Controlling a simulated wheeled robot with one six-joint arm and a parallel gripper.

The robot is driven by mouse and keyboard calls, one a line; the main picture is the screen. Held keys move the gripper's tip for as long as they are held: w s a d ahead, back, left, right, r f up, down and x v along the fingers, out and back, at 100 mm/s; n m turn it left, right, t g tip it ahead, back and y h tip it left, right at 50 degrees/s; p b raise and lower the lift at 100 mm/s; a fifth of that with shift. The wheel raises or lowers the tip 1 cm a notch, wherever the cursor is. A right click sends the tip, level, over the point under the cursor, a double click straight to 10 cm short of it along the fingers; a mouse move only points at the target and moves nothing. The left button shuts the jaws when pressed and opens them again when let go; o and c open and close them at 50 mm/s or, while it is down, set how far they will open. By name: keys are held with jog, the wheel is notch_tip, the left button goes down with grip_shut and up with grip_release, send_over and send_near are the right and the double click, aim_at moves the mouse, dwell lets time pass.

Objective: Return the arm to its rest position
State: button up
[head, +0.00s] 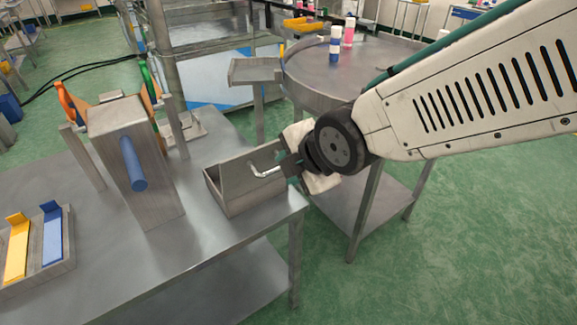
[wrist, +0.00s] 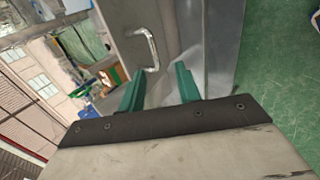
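My gripper (head: 288,164) is beside a small grey metal box (head: 228,196) near the right corner of the steel table. A bent, pale metal handle (head: 264,172) is on a panel of the box, close to the fingertips. The handle also shows in the wrist view (wrist: 153,50), just beyond the two green fingers. In that view the fingers of my gripper (wrist: 158,84) are apart with nothing between them. The handle appears clear of the fingers. My arm comes in from the upper right over the floor.
A metal stand with a blue cylinder (head: 133,164) rises from the steel table (head: 130,262). A tray holds a yellow piece (head: 17,250) and a blue piece (head: 52,235). A round table (head: 310,82) behind carries bottles (head: 335,45). Green floor lies open at right.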

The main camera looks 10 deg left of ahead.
jog(key=s+d+r+m+g+h, duration=0.1)
jog(key=s+d+r+m+h, duration=0.1)
jog(key=s+d+m, duration=0.3)
jog(key=s+d+r+m+g+h, duration=0.2)
jog(key=s+d+m, duration=0.3)
jog(key=d+m, duration=0.7)
jog(key=s+d+r+m+g+h, duration=0.1)
jog(key=s+d+m, duration=0.5)
jog(key=d, duration=1)
jog(key=r+m, duration=0.1)
jog(key=m, duration=0.2)
jog(key=shift+d+r+m+g+h, duration=0.15)
jog(key=shift+r+m+g+h, duration=0.15)
jog(key=shift+h, duration=0.1)
